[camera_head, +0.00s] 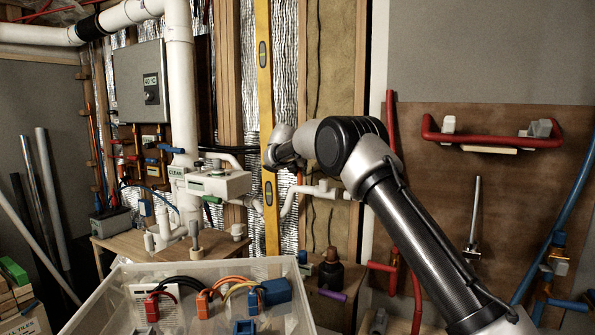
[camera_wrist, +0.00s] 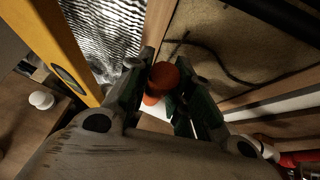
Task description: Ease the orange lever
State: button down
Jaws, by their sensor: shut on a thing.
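The orange lever (camera_wrist: 163,76) shows in the wrist view as a rounded orange end, with more orange and a white part below it. My gripper (camera_wrist: 167,88) has its two dark green fingers on either side of the lever and is shut on it. The fingers hide much of the lever's sides. In the head view my arm reaches to the pipes right of the yellow level, and its wrist hides most of the gripper. I cannot make out the lever clearly there.
The yellow level (camera_head: 265,110) stands upright close left of my wrist. A white box on pipes (camera_head: 218,183) is left of it. A red pipe (camera_head: 391,180) rises behind my arm.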

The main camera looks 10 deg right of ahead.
jog(key=shift+w+d, duration=0.1)
jog(key=shift+w, duration=0.15)
dwell(0.4)
jog(key=c, duration=1.3)
grip_release()
jog(key=shift+o, duration=0.2)
jog(key=v, duration=1.2)
jog(key=shift+w+d+r, duration=0.15)
jog(key=shift+w+r, duration=0.05)
jog(key=shift+r, duration=0.05)
